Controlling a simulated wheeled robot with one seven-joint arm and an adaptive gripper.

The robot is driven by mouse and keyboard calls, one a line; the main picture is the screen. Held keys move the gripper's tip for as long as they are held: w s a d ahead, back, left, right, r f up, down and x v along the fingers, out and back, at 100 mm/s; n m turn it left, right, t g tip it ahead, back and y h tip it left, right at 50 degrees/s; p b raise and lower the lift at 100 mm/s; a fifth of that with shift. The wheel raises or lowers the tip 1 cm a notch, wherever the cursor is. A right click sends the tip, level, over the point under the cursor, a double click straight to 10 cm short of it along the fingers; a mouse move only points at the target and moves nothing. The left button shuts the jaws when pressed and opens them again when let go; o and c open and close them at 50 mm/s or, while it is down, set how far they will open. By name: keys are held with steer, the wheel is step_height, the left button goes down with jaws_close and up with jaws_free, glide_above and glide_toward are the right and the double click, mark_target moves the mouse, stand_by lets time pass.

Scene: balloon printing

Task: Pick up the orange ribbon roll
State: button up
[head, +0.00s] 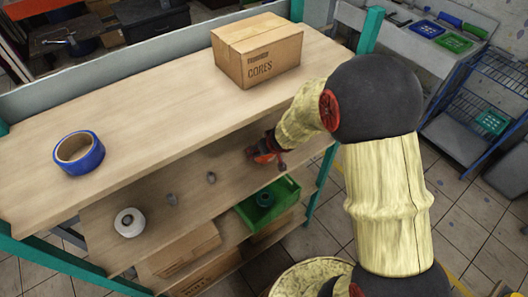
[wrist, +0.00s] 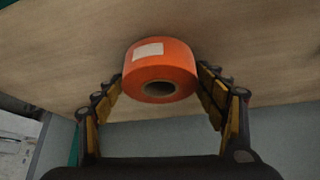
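The orange ribbon roll (wrist: 160,68) shows in the wrist view with a white label on its side and a dark hole facing the camera. It rests against a wooden shelf surface. My gripper (wrist: 161,82) has its two fingers spread, one on each side of the roll. Small gaps seem to show between fingers and roll; contact at the tips is hard to tell. In the head view my gripper (head: 265,151) is low over the lower shelf, under the top board's edge. A small orange-red patch there is too small to tell apart from the gripper.
On the top board (head: 150,115) are a blue tape roll (head: 92,163) and a cardboard box (head: 258,62). The lower shelf (head: 160,240) holds a white roll (head: 129,230) and two small grey pieces. A green bin (head: 285,195) and cardboard boxes (head: 185,248) sit below.

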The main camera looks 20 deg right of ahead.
steer(key=c, duration=0.8)
steer(key=shift+r+p, duration=0.35)
steer(key=shift+r, duration=0.2)
steer(key=r+p, duration=0.1)
steer(key=r, duration=0.1)
steer(key=s+r+p, duration=0.1)
steer(key=shift+r, duration=0.35)
steer(key=s+r+p, duration=0.1)
steer(key=s+r, duration=0.1)
steer(key=s, duration=0.2)
steer(key=s+a+r+p, duration=0.1)
steer(key=s+r+p, duration=0.1)
steer(key=s+r, duration=0.1)
steer(key=s+r+p, duration=0.1)
steer(key=s+r, duration=0.2)
steer(key=s, duration=0.3)
steer(key=shift+a+r, duration=0.1)
steer(key=shift+a, duration=0.2)
